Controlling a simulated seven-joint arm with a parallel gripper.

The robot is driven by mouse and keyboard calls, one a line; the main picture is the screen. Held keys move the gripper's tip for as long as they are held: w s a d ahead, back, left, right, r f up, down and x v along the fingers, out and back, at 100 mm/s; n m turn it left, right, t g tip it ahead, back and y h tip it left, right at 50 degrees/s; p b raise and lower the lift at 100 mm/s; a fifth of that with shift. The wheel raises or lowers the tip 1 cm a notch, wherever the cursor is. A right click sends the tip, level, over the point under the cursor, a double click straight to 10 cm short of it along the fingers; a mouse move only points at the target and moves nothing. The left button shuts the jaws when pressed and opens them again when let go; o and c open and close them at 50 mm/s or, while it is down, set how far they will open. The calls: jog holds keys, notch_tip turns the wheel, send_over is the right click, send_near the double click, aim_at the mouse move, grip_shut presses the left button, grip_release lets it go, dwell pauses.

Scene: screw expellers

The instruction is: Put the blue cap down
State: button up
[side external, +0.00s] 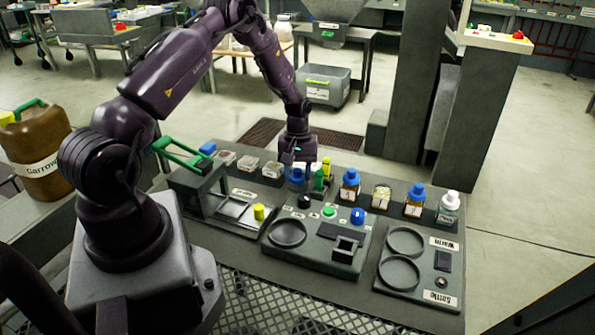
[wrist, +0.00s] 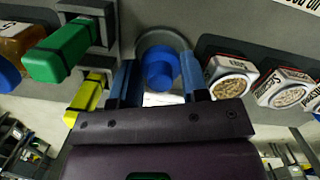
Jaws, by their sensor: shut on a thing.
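The blue cap (wrist: 162,68) is between the two fingertips of my gripper (wrist: 158,80) in the wrist view. The gripper is shut on it. A round grey ring or recess (wrist: 150,38) shows around and behind the cap, but I cannot tell whether the cap touches it. In the side view, my gripper (side external: 298,158) points down at the back of the middle panel, with the blue cap (side external: 296,176) at its tip. The fingers hide part of the cap there, and its underside is out of sight.
Close beside the gripper stand a green handle (side external: 320,180) and a yellow one (side external: 327,166). Blue-capped brown bottles (side external: 350,184) and a white-capped bottle (side external: 448,207) stand to the right. Small labelled jars (side external: 272,169) stand left. Empty rings (side external: 288,233) lie in front.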

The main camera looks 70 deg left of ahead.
jog(key=shift+f, duration=0.6)
jog(key=o, duration=0.6)
